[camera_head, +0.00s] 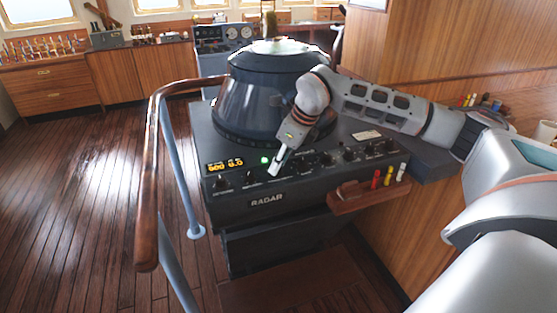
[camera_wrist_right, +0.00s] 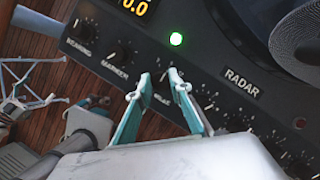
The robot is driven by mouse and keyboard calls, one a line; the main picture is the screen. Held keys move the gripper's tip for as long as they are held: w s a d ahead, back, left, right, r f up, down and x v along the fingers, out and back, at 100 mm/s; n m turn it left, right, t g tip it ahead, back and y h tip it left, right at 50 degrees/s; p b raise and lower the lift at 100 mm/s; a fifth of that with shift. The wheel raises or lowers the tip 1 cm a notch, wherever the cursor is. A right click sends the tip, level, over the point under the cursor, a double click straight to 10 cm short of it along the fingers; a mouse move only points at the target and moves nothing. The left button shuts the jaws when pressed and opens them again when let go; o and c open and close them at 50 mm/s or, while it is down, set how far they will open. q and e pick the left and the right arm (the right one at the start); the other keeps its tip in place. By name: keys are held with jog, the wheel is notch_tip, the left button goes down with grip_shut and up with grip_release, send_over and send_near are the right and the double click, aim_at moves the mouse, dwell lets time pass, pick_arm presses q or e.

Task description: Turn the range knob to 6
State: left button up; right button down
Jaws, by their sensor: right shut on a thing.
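The radar console (camera_head: 265,203) has a row of small black knobs along its sloped front panel. My right gripper (camera_head: 275,170) reaches down to this row, just below a lit green lamp (camera_head: 265,160). In the wrist view my right gripper (camera_wrist_right: 159,78) has its two fingers closed around a knob to the right of the marker knob (camera_wrist_right: 122,51). An amber display (camera_head: 225,166) is lit at the panel's left. My left gripper is not in view.
The bearing knob (camera_wrist_right: 84,29) and marker knob are close beside the fingers. A dark radar hood (camera_head: 262,95) rises behind the panel. A wooden handrail (camera_head: 147,190) stands at the left, and a small shelf with colored pens (camera_head: 375,178) at the right.

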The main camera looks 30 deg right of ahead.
jog(key=shift+n, duration=0.3)
jog(key=c, duration=1.8)
grip_release()
jog(key=shift+c, duration=0.2)
jog(key=v, duration=1.2)
jog(key=shift+w, duration=0.1)
